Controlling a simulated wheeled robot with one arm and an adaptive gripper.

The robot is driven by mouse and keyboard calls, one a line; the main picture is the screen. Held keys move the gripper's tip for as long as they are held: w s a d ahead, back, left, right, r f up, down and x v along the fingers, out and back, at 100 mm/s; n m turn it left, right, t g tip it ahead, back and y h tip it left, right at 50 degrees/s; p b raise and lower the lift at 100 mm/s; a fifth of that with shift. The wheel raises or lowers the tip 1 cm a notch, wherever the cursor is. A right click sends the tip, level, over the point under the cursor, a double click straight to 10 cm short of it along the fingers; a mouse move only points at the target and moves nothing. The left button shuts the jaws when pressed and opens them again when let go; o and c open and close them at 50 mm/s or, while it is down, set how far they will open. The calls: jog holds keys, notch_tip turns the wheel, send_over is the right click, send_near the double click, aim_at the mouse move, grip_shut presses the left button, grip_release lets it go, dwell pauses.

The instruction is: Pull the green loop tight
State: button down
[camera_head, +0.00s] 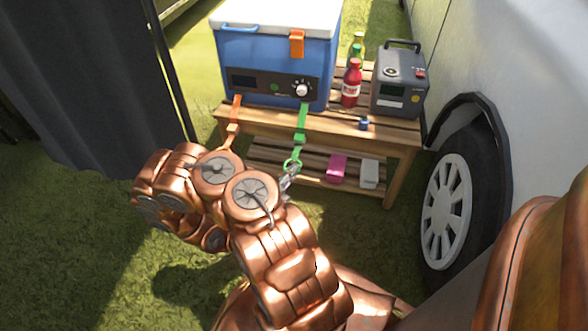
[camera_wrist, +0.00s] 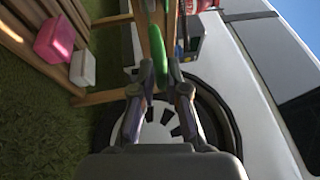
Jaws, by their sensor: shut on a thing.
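The green loop (camera_head: 292,161) hangs at the lower end of a green strap (camera_head: 301,122). The strap runs up to the front of the blue cooler (camera_head: 245,62), under its dial. My gripper (camera_head: 290,176) is shut on the green loop, in front of the bench. In the wrist view the fingers of my gripper (camera_wrist: 160,72) are around the loop (camera_wrist: 157,42), which shows as a green band. The strap looks nearly straight in the head view. An orange strap (camera_head: 233,118) hangs to the left, apart from my gripper.
The cooler stands on a slatted wooden bench (camera_head: 385,135) with bottles (camera_head: 351,85) and a grey power box (camera_head: 400,82). Pink (camera_head: 337,167) and white (camera_head: 369,173) boxes are on the lower shelf. A vehicle wheel (camera_head: 455,205) is at right. A dark curtain (camera_head: 90,80) hangs at left.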

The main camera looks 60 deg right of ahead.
jog(key=c, duration=1.5)
grip_release()
jog(key=shift+r, duration=0.3)
jog(key=shift+o, duration=1.4)
jog(key=shift+f, duration=0.1)
jog(key=shift+f, duration=0.1)
jog(key=a+f, duration=0.1)
jog(key=a, duration=1)
jog(key=shift+w+a+f, duration=0.15)
jog(key=shift+a+f, duration=0.2)
jog(key=shift+a, duration=0.05)
